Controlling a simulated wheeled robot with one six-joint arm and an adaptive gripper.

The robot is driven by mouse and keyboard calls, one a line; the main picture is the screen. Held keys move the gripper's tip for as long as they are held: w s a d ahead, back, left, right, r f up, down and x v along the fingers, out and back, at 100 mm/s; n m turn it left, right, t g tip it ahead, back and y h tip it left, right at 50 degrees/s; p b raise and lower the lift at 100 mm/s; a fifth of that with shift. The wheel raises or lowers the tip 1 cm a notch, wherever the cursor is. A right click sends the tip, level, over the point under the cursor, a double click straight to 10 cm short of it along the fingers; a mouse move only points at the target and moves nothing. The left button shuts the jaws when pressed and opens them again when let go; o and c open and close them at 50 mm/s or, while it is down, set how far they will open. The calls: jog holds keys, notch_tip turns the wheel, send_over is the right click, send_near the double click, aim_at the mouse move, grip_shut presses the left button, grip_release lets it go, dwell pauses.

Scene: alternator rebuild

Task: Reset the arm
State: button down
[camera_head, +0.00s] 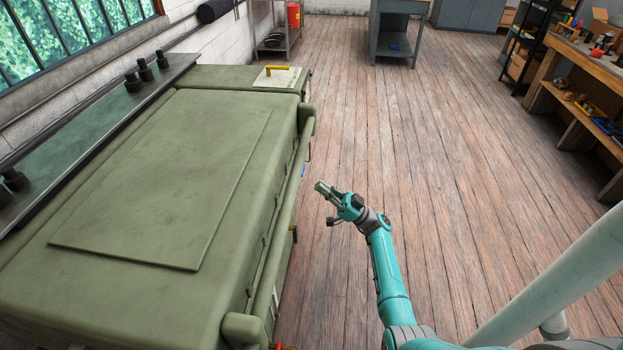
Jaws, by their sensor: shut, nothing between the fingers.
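My gripper (322,188) is at the end of my teal arm, near the middle of the head view. It is shut and holds nothing. It is over the wooden floor, just right of the front edge of a large green machine (150,180), with a gap between them. The arm reaches forward from the bottom of the picture and leans a little left.
A yellow-handled plate (280,78) lies on the machine's far end. A grey bench (398,25) stands at the back. A wooden workbench (588,62) with tools and a dark shelf (520,45) are at right. The plank floor (450,160) between is clear.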

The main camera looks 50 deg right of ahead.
jog(key=shift+y, duration=0.3)
jog(key=shift+s+d+r+v, duration=0.1)
jog(key=shift+r+v, duration=0.05)
jog(key=shift+v, duration=0.75)
jog(key=shift+s+d+r+v, duration=0.1)
jog(key=shift+v, duration=0.75)
jog(key=shift+s+d+r+v, duration=0.1)
jog(key=shift+r+v, duration=0.05)
jog(key=shift+v, duration=0.75)
jog(key=shift+w, duration=0.1)
